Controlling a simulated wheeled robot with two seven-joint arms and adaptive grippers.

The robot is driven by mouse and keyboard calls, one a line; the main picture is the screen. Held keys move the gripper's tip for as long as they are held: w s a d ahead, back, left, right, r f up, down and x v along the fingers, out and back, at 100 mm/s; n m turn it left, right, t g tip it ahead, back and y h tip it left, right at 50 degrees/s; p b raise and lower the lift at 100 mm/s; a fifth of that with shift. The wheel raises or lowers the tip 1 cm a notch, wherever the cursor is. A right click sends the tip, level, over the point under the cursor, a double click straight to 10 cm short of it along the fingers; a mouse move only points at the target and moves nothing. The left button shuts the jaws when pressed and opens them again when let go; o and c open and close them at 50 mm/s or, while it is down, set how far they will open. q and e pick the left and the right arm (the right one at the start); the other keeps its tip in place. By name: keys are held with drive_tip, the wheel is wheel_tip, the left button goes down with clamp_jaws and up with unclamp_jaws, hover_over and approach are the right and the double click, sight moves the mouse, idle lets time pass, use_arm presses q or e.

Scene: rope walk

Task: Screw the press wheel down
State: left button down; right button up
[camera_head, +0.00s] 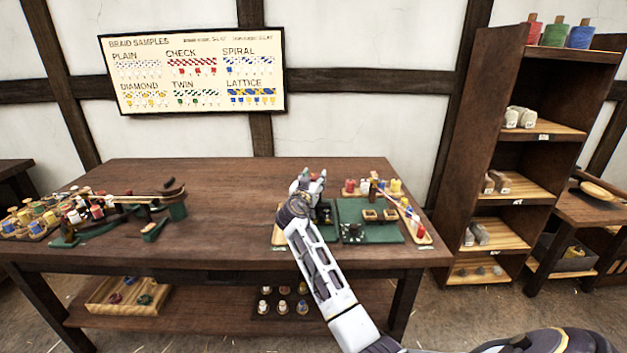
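My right arm reaches up from the bottom right over the table (220,215). My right gripper (313,181) is above the left part of a green-based fixture (375,235). Its fingers point away from me, and I cannot tell whether they are open or shut. A dark green upright part (326,213) stands just right of my wrist, partly hidden by it. I cannot make out the press wheel for certain; my gripper and wrist cover that area. My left gripper is not in view.
Colored spools (350,186) stand behind the fixture, and a tray of small pieces (419,232) lies to its right. A wooden braiding stand (150,203) and bobbins (30,220) are at the left. The table's middle is clear. A tall shelf (470,150) stands at the right.

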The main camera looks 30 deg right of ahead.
drive_tip(key=o, duration=0.3)
drive_tip(key=shift+s+a, duration=0.1)
drive_tip(key=shift+a, duration=0.05)
drive_tip(key=shift+v, duration=5.85)
